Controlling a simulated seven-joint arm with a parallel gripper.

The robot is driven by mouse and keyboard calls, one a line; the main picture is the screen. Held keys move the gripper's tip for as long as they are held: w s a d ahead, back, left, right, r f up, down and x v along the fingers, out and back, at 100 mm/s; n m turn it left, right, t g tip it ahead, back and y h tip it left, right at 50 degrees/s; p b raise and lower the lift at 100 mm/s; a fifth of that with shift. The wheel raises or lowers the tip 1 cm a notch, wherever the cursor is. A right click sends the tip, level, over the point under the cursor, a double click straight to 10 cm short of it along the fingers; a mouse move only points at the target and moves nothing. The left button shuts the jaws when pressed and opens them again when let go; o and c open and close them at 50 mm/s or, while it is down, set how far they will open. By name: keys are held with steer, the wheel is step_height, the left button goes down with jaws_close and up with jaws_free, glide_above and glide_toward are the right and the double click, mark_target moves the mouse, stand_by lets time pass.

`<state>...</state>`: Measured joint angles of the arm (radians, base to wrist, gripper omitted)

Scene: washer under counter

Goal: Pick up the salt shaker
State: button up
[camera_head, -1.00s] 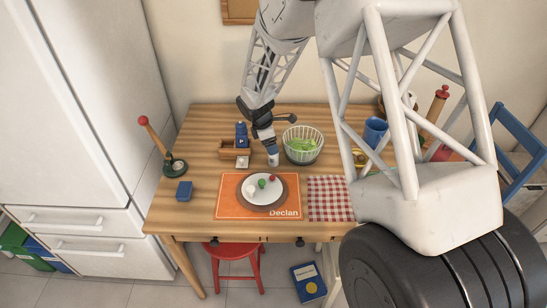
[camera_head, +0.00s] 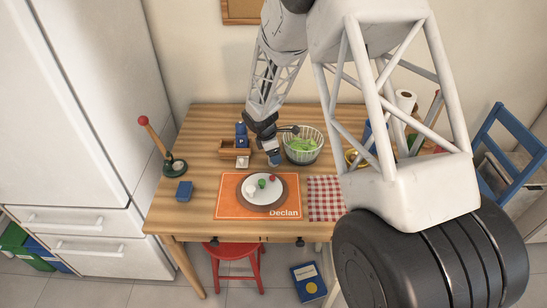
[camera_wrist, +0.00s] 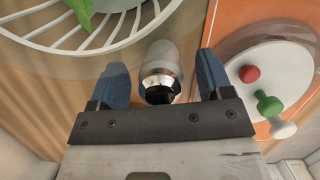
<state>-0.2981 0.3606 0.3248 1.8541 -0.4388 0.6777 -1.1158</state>
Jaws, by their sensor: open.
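The salt shaker (camera_wrist: 162,68) has a pale body and a shiny metal top. In the wrist view it stands between the two blue fingers of my gripper (camera_wrist: 161,80), with a gap on each side. In the head view my gripper (camera_head: 272,156) is low over the wooden table, just left of the salad bowl, and mostly hides the shaker. My gripper is open and holds nothing.
A white slatted bowl of greens (camera_head: 303,144) stands close to the right of my gripper. A wooden caddy (camera_head: 231,153) with a blue item (camera_head: 241,133) is at left. In front lie an orange placemat (camera_head: 227,207) and a plate (camera_head: 262,199).

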steer(key=shift+d+f, duration=0.1)
steer(key=shift+f, duration=0.25)
stand_by(0.3)
steer(key=c, duration=1.1)
steer(key=shift+r, duration=0.15)
steer(key=shift+r, duration=0.8)
steer(key=shift+s+r, duration=0.15)
steer(key=shift+r, duration=0.75)
steer(key=s+d, duration=0.1)
steer(key=s, duration=0.4)
steer(key=s+d+r, duration=0.1)
steer(key=s, duration=0.4)
steer(key=s+d, duration=0.1)
steer(key=s, duration=0.4)
steer(key=shift+s+d+r, duration=0.1)
steer(key=shift+d+r, duration=0.05)
steer(key=shift+d, duration=0.15)
